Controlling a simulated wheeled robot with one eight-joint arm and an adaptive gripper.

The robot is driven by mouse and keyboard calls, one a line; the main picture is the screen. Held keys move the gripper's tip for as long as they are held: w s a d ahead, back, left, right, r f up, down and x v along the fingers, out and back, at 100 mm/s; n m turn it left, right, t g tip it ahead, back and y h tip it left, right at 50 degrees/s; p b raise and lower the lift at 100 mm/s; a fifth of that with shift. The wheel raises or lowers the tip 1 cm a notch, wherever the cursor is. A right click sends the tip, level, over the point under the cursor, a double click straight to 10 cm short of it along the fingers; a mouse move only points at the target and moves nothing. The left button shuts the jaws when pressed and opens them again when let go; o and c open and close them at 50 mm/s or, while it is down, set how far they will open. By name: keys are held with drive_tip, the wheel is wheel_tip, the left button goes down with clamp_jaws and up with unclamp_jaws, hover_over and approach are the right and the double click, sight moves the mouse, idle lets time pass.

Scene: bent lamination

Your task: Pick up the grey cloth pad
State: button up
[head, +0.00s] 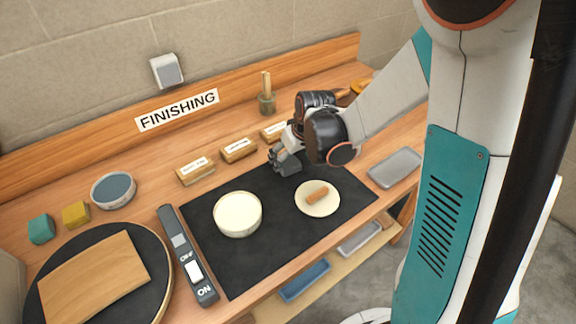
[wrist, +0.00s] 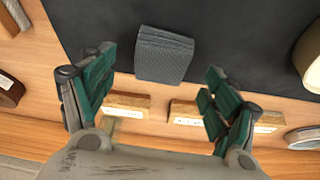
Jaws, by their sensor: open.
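The grey cloth pad (wrist: 164,54) is a dark grey, textured, folded-looking piece near the edge of the black mat (wrist: 250,50) in the wrist view. In the head view a dark grey shape (head: 289,166) under my gripper looks like the pad, partly hidden by the fingers. My gripper (wrist: 160,66) is open and empty, with one teal-padded finger on each side of the pad in the picture. Both fingers look apart from it. In the head view my gripper (head: 279,155) is over the mat's back edge; its exact height is unclear.
Labelled wooden blocks (head: 238,150) stand behind the mat. A switch box (head: 187,257) lies left, a grey tray (head: 394,168) right.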

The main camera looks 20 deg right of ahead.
sight(289, 161)
drive_tip(key=b+x, duration=0.1)
drive_tip(key=x, duration=0.2)
drive_tip(key=shift+w+f, duration=0.1)
drive_tip(key=shift+f, duration=0.1)
drive_tip(key=shift+r, duration=0.1)
drive_tip(key=c, duration=1)
wheel_tip(289, 161, up, 20)
drive_tip(key=p, duration=0.6)
drive_tip(key=shift+c, duration=0.2)
